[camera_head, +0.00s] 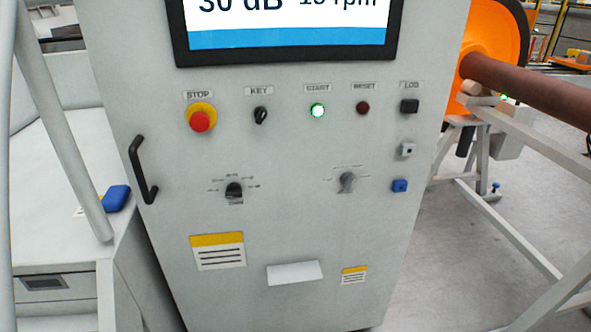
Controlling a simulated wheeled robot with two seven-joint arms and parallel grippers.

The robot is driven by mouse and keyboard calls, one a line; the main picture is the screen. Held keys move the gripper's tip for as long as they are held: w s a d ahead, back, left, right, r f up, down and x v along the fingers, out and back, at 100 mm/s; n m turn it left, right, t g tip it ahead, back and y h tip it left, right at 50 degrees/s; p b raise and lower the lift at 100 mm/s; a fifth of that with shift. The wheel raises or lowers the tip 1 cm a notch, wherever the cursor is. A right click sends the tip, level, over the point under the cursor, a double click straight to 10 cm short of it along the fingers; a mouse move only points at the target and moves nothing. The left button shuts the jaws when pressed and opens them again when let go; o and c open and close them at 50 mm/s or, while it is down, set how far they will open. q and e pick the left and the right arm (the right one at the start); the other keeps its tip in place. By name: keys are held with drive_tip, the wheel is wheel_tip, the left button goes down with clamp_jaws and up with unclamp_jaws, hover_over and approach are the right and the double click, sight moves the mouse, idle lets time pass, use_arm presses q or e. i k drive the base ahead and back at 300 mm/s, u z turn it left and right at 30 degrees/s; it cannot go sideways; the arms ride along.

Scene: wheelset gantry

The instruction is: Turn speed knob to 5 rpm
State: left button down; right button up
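A grey control cabinet (280,220) fills the middle of the head view. Two rotary knobs sit on its lower front: a black knob (234,190) on the left and a grey knob (347,182) on the right, each with small marks around it. Their labels are too small to read, so I cannot tell which is the speed knob. The screen (287,37) at the top is cut off by the frame edge; it shows "30 dB" and a partly cut rpm figure that looks like 15. Neither gripper is in view.
Above the knobs are a red stop button (201,120), a key switch (260,115), a lit green start button (317,111) and a reset button (363,107). A black handle (144,170) sticks out at left. A brown shaft (535,90) lies over a frame at right.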

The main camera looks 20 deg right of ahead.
sight(347, 180)
drive_tip(key=z, duration=1.05)
drive_tip(key=i, duration=0.3)
drive_tip(key=u, duration=0.3)
